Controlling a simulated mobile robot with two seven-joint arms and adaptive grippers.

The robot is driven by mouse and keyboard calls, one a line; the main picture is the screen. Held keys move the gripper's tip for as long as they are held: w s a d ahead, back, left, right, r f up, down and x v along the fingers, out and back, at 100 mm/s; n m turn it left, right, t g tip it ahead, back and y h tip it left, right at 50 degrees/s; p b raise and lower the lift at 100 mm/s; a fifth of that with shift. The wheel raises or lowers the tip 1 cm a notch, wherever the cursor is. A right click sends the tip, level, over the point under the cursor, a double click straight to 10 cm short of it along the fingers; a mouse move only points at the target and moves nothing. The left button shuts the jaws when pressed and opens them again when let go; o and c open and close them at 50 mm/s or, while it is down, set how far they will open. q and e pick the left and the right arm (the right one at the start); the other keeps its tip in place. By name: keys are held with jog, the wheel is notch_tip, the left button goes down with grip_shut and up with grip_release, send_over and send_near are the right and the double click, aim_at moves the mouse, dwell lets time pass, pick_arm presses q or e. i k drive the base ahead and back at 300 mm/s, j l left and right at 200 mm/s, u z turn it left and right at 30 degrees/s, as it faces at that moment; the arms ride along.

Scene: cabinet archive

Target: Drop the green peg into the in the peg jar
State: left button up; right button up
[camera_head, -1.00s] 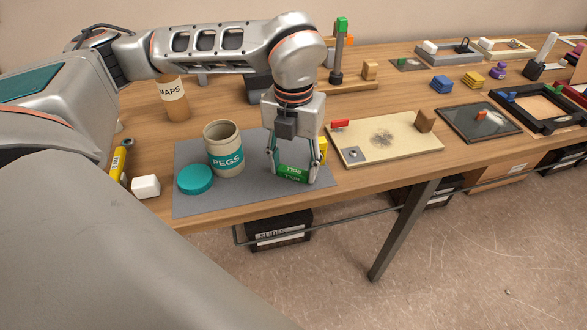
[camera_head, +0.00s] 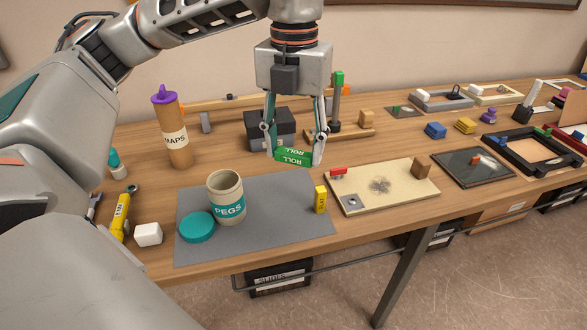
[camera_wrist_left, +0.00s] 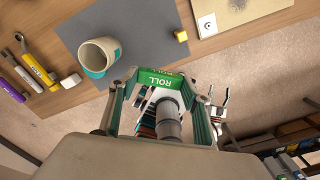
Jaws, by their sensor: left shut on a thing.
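The peg also shows between the fingers in the left wrist view (camera_wrist_left: 160,81). The peg jar (camera_head: 226,198), beige with a teal PEGS label, stands upright and open on the mat, left of and below the gripper in the head view. It also shows in the left wrist view (camera_wrist_left: 98,56). Its teal lid (camera_head: 197,228) lies beside it.
A yellow block (camera_head: 321,198) stands at the mat's right edge. A beige board (camera_head: 385,190) with a red piece lies to the right. A MAPS tube (camera_head: 174,130) stands behind the jar, and a white block (camera_head: 148,234) lies left of the lid.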

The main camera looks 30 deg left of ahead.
aim_at(225, 214)
jog(key=k+j+z, duration=0.1)
jog(key=j, duration=0.4)
jog(key=k+j+z, duration=0.1)
jog(key=j, duration=0.4)
jog(key=k+j+z, duration=0.15)
jog(key=j, duration=0.3)
jog(key=i, duration=0.05)
